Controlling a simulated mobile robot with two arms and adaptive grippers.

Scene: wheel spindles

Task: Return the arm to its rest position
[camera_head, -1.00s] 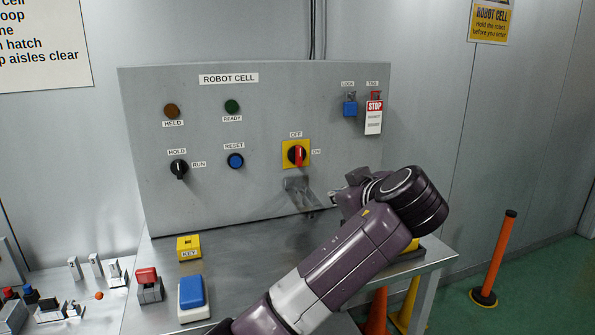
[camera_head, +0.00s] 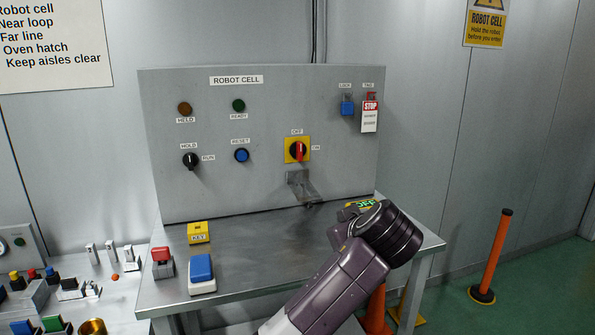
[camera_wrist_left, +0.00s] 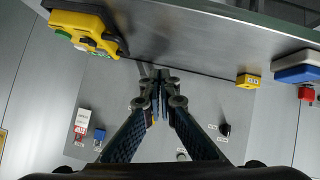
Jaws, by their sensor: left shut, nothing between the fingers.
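My left arm (camera_head: 340,275) rises from the bottom edge in the head view, its wrist over the right part of the steel table (camera_head: 245,285). In the left wrist view my left gripper (camera_wrist_left: 158,85) is shut, with nothing between the fingers. The fingers appear against the grey ROBOT CELL panel (camera_head: 262,115), apart from its knobs, lock and tag. My right gripper is not in view.
A yellow device (camera_wrist_left: 85,30) sits on the table, partly behind my wrist in the head view. A yellow KEY box (camera_head: 198,231) and a blue-topped button box (camera_head: 202,272) stand left. An orange post (camera_head: 492,255) stands on the floor at right.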

